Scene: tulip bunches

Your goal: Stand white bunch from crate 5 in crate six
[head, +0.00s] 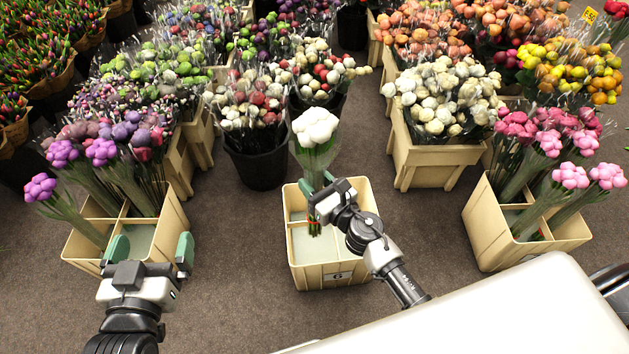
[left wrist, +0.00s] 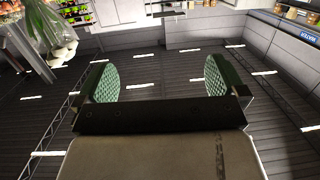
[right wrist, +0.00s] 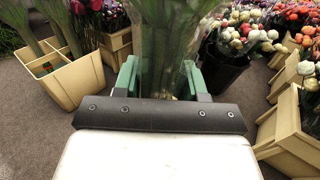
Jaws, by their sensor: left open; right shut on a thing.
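The white bunch (head: 315,130) is upright, its blooms at the top and its wrapped stems running down over the crate marked 6 (head: 328,280). My right gripper (head: 318,195) is shut on its stems. The stem ends show inside the crate outline; whether they touch its floor I cannot tell. In the right wrist view the wrapped bunch (right wrist: 165,45) stands between the green fingers (right wrist: 160,80). Crate 6 has dividers and its visible compartments look empty. My left gripper (head: 150,255) is open and empty, in front of the left crate (head: 168,215); it also shows open in the left wrist view (left wrist: 160,80).
The left crate holds purple bunches. A right crate (head: 490,235) holds pink bunches. A black bucket (head: 258,168) and a wooden box of white flowers (head: 430,160) stand behind crate 6. Floor is clear between the crates. My white body fills the lower right.

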